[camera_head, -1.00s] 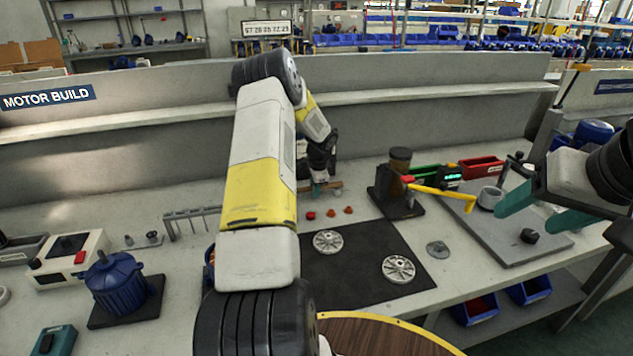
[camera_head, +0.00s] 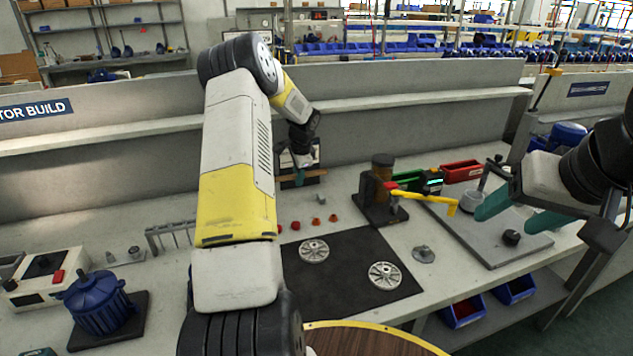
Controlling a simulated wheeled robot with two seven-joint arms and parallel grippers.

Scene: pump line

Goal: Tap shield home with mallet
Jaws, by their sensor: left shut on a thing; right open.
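My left gripper (camera_head: 299,179) is shut on a wooden handle (camera_head: 313,176), which I take to be the mallet's. It is held at the back of the bench, behind the black mat. The mallet's head cannot be made out. My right gripper (camera_head: 512,212), with teal fingers, is open and empty above the grey plate at the right. Two round, spoked metal discs, one nearer left (camera_head: 314,251) and one right (camera_head: 385,275), lie flat on the mat and look like end shields. A blue motor housing (camera_head: 101,302) stands on a dark base at the left. Whether it bears a shield is unclear.
The black mat (camera_head: 335,290) has free room. Several small red parts lie behind it. A dark stand with a yellow lever (camera_head: 430,198) and a small grey flanged part (camera_head: 423,255) are to its right. A grey plate (camera_head: 475,240) carries a black knob (camera_head: 511,238).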

